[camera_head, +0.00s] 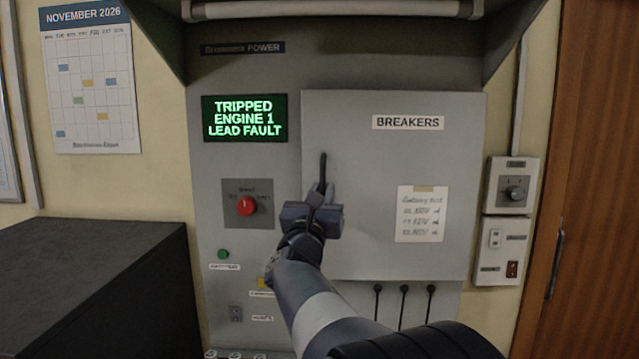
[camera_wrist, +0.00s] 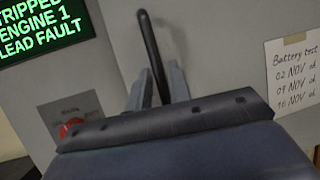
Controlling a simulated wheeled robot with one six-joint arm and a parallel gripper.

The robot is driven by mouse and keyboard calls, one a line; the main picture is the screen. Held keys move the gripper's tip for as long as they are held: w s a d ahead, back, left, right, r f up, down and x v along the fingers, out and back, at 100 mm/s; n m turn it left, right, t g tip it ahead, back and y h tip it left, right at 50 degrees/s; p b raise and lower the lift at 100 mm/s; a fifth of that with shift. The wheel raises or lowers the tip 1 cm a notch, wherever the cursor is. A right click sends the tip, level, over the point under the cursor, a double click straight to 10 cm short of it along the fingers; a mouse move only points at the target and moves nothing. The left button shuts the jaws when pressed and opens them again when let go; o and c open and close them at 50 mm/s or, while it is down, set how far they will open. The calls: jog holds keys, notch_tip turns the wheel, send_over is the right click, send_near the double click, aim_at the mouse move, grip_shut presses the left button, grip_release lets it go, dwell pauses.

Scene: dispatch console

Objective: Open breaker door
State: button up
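The breaker door (camera_head: 440,160) is a grey panel labelled "BREAKERS" on the right of the console, and it looks shut. Its dark vertical handle (camera_head: 323,167) is near the door's left edge. My gripper (camera_head: 322,190) is at the handle's lower part, which it partly hides. In the wrist view the handle (camera_wrist: 151,45) runs down between the two grey fingers (camera_wrist: 162,85), with a finger on each side. The fingers look apart, and I cannot tell whether they touch the handle.
A green screen (camera_head: 245,118) reads "TRIPPED ENGINE 1 LEAD FAULT". A red knob (camera_head: 246,206) is left of the door. A paper note (camera_head: 421,214) is on the door. A dark cabinet (camera_head: 100,285) stands at the left, and switch boxes (camera_head: 511,187) are on the right wall.

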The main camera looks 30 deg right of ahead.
jog(key=shift+w+d+r, duration=0.15)
jog(key=shift+w+d, duration=0.15)
jog(key=shift+d, duration=0.05)
grip_shut()
dwell(0.3)
